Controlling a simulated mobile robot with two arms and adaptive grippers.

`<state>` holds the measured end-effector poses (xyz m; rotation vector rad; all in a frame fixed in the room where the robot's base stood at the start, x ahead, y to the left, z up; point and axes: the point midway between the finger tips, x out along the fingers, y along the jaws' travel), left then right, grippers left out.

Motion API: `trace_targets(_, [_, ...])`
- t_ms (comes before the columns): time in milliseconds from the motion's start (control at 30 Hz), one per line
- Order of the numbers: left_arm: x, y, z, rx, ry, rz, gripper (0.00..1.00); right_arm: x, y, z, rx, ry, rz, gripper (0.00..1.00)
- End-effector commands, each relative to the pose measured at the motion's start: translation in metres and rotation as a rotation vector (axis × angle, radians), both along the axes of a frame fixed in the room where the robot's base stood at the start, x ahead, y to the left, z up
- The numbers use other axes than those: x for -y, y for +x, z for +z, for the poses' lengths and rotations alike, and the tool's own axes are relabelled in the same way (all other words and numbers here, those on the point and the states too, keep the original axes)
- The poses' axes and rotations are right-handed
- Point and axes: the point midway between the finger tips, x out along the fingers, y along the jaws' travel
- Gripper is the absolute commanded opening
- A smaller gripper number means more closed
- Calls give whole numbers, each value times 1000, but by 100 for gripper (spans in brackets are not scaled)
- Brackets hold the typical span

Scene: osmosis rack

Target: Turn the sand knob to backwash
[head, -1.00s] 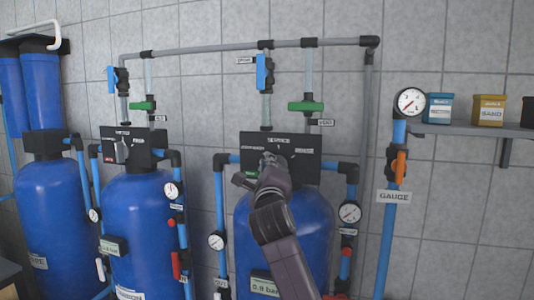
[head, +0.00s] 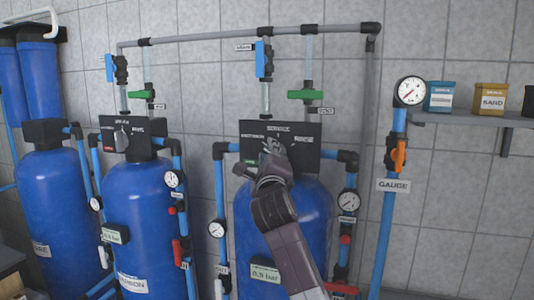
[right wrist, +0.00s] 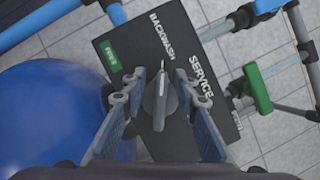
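The sand knob is a grey pointer knob (right wrist: 159,98) on a black panel (head: 309,139) atop the right-hand blue tank. In the right wrist view its white-marked tip points up at the BACKWASH label (right wrist: 162,35), with the SERVICE label (right wrist: 201,76) to the right. My right gripper (head: 273,149) is at the panel and covers the knob in the head view. In the right wrist view its two fingers (right wrist: 162,92) stand open on either side of the knob, with gaps showing. My left gripper is not in view.
A second tank's panel with its own knob (head: 121,137) stands to the left. Blue pipes, a gauge (head: 349,201) and green valve handles (head: 306,95) surround the right panel. A shelf (head: 465,120) with small boxes is at the right.

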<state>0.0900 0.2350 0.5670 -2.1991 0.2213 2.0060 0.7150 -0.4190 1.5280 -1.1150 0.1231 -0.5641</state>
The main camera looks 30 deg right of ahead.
Motion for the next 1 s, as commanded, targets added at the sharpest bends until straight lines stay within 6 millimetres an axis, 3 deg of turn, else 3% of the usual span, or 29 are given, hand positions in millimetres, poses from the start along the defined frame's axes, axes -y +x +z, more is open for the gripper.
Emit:
trace_targets(267, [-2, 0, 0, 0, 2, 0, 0, -7, -12, -2, 1, -1, 0, 28])
trace_targets(700, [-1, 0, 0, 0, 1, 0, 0, -45, -80, -17, 0, 0, 1, 28])
trace_targets(1000, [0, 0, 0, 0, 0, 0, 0, -57, -102, -22, 0, 1, -1, 28])
